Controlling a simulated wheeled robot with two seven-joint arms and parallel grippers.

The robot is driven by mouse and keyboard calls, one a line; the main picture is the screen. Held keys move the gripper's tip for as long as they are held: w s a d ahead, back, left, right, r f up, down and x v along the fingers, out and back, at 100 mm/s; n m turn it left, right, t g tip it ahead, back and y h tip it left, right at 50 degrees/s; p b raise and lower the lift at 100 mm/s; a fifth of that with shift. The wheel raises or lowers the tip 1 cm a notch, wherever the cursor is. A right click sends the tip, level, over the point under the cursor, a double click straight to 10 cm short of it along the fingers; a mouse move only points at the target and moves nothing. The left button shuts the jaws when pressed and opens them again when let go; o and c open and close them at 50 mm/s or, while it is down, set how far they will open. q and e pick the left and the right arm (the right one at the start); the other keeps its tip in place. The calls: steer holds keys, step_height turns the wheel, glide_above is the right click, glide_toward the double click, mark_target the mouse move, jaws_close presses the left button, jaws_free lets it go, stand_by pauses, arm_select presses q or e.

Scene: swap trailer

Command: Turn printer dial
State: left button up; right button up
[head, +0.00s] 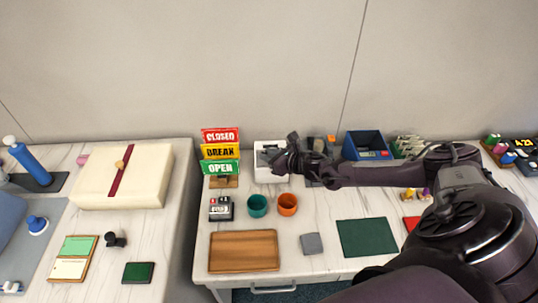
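A white box-like device (262,174) with a grey top area stands at the back of the middle table. A dark blue machine (365,146) with a small front panel stands to its right. I cannot tell for sure which one is the printer, and no dial can be made out on either. My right arm reaches in from the right, and my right gripper (279,158) is at the white device, covering its right part. The fingers are too small and dark to tell open from shut, or whether they touch it. My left gripper is not in view.
The CLOSED, BREAK and OPEN signs (221,151) stand just left of the white device. A teal cup (257,206) and an orange cup (287,204) stand in front. A wooden tray (243,252) and a green mat (366,238) lie nearer. My arm hides part of the right side.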

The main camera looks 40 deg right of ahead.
jaws_close()
steer(key=shift+d+f+n+y+b, duration=0.2)
steer(key=shift+n+y+b, duration=0.25)
steer(key=shift+b, duration=0.35)
steer(key=n+g+y+b, duration=0.1)
steer(key=n+y+b, duration=0.1)
steer(key=b, duration=0.2)
steer(key=n+g+y+b, duration=0.2)
steer(key=n+b, duration=0.1)
steer(key=b, duration=0.2)
steer(key=w+d+n+g+y+b, duration=0.1)
steer(key=n+g+y+b, duration=0.1)
steer(key=y+b, duration=0.1)
steer(key=shift+r+n+b, duration=0.1)
steer(key=shift+n+b, duration=0.15)
steer(key=shift+b, duration=0.65)
steer(key=shift+w+d+r+n+g+y+b, duration=0.1)
steer(key=shift+r+n+g+y+b, duration=0.05)
steer(key=shift+n+g+y+b, duration=0.55)
steer(key=shift+h, duration=0.25)
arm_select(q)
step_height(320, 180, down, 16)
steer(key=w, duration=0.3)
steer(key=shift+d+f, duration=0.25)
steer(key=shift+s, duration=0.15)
